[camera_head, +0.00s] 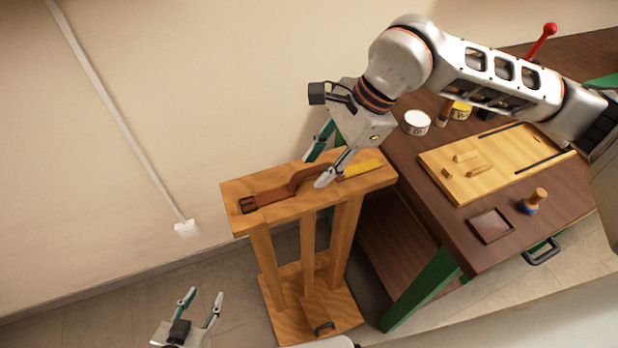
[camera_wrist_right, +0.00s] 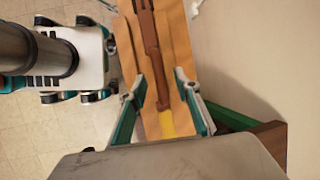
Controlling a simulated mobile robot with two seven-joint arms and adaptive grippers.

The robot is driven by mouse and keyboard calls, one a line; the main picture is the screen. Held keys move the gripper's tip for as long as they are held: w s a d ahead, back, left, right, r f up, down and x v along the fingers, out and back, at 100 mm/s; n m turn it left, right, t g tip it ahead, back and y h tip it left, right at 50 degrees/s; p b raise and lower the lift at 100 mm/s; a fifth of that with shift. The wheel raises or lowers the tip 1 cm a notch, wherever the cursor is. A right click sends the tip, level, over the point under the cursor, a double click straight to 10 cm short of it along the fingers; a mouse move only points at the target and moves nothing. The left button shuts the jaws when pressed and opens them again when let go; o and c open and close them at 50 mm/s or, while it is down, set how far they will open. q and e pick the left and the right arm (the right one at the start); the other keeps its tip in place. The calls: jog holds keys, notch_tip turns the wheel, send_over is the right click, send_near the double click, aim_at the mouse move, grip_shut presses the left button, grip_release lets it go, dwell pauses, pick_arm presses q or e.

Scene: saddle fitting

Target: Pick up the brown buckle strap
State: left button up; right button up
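The brown buckle strap (camera_head: 272,196) lies along the top of a wooden stand (camera_head: 243,220). Its dark buckle is at the left end in the head view, and its right part rises in a bend near my right gripper. My right gripper (camera_head: 316,172) is open over the stand top, with its fingers on either side of it. In the right wrist view the strap (camera_wrist_right: 148,35) runs up between the open fingers, with a yellow piece (camera_wrist_right: 167,124) at its near end. My left gripper (camera_head: 202,303) is open and empty, low at the left of the stand.
A dark workbench (camera_head: 440,210) stands right of the stand, with a light wooden board (camera_head: 440,168), a white tin (camera_head: 416,122), a small dark tray (camera_head: 491,225) and a blue-based stamp-like tool (camera_head: 534,201). A wall is close behind the stand. The floor at left is clear.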

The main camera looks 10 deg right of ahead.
jog(key=shift+x, duration=1.15)
grip_shut()
jog(key=shift+r, duration=0.15)
